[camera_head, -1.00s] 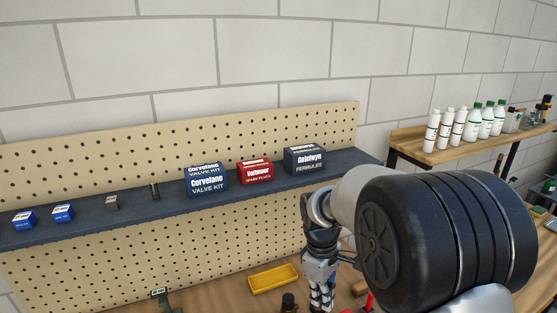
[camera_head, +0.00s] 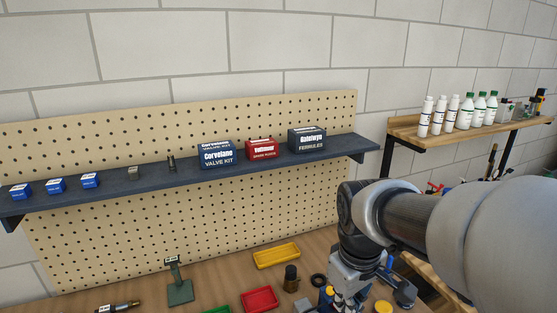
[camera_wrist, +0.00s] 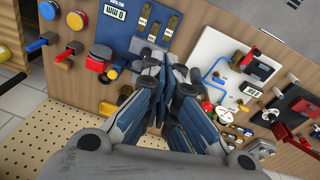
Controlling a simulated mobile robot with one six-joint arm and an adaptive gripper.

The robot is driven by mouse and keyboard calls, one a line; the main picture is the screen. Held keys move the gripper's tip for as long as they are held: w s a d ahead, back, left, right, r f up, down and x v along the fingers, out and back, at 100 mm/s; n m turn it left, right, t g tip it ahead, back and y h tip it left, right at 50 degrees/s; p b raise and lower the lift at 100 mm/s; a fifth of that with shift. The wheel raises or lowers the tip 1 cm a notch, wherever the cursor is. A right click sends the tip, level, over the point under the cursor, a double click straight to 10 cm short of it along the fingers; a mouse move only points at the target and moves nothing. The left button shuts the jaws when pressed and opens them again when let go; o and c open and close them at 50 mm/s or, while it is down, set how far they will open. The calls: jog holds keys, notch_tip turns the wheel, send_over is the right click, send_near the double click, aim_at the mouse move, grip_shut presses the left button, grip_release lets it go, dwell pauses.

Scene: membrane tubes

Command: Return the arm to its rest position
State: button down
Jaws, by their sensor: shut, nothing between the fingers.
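My gripper (camera_wrist: 165,92) shows in the wrist view with its fingers together and nothing between them. In the head view my gripper (camera_head: 343,303) is low at the right of centre, above the wooden workbench (camera_head: 215,284), and its tips are cut off by the lower edge. My arm comes in from the right side and hides part of the bench and the area behind it. No object is held.
A dark shelf (camera_head: 105,188) on the pegboard (camera_head: 100,245) carries several boxes. A yellow tray (camera_head: 276,256), a red tray (camera_head: 259,299) and a green stand (camera_head: 179,289) are on the bench. White bottles (camera_head: 426,117) stand on a side shelf (camera_head: 405,130). Panels with knobs (camera_wrist: 155,30) show in the wrist view.

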jog(key=s+f+m+t+b, duration=0.1)
jog(key=s+m+b, duration=0.1)
jog(key=s, duration=0.5)
jog(key=s+d+f+m+t+b, duration=0.1)
jog(key=s+f+m+t+b, duration=0.1)
jog(key=s, duration=0.6)
jog(key=shift+s+m+b, duration=0.15)
jog(key=shift+m+b, duration=0.55)
jog(key=shift+m, duration=0.4)
jog(key=shift+d+f, duration=0.1)
